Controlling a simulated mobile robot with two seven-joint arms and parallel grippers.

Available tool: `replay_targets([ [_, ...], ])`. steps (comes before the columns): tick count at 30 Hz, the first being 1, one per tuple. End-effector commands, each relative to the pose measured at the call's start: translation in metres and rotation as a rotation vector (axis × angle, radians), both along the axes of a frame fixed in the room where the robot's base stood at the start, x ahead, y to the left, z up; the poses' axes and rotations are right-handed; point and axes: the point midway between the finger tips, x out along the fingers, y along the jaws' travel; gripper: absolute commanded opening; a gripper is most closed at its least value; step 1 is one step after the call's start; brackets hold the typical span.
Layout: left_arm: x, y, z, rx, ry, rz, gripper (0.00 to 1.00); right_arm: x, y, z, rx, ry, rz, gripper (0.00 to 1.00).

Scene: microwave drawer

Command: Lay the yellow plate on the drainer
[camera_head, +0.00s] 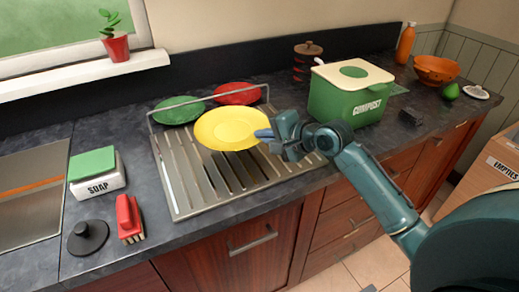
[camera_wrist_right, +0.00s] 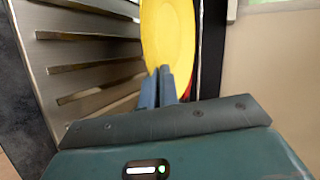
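The yellow plate (camera_head: 228,128) is over the back part of the metal drainer (camera_head: 190,180), face up and roughly level. I cannot tell whether it touches the drainer's slats. My right gripper (camera_head: 266,134) reaches in from the right, and its fingertips are at the plate's right rim. In the right wrist view the fingers (camera_wrist_right: 162,75) are close together on the near edge of the yellow plate (camera_wrist_right: 168,35), and appear shut on it. The drainer's slats (camera_wrist_right: 95,65) show to the left there. My left gripper is not in view.
A green plate (camera_head: 179,111) and a red plate (camera_head: 238,93) are behind the yellow one, by the wire rail (camera_head: 205,98). A green compost bin (camera_head: 345,103) stands to the right. A soap box (camera_head: 97,172), red brush (camera_head: 129,216) and black plug (camera_head: 88,237) are to the left.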

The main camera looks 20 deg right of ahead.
Motion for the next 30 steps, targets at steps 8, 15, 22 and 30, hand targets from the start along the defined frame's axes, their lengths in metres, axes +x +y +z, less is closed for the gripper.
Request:
replay_targets([
  [8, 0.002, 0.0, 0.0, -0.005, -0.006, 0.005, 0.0, 0.0, 0.0, -0.043, 0.002, 0.003, 0.0, 0.0],
  [15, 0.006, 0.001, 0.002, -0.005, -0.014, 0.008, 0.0, 0.0, 0.001, -0.049, 0.001, -0.001, 0.001, 0.0],
  [22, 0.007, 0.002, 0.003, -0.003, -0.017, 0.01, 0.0, 0.0, 0.0, -0.052, 0.001, 0.001, 0.0, 0.0],
  [30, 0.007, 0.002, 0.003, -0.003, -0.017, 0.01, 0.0, 0.0, 0.0, -0.052, 0.0, 0.001, 0.001, 0.12],
])
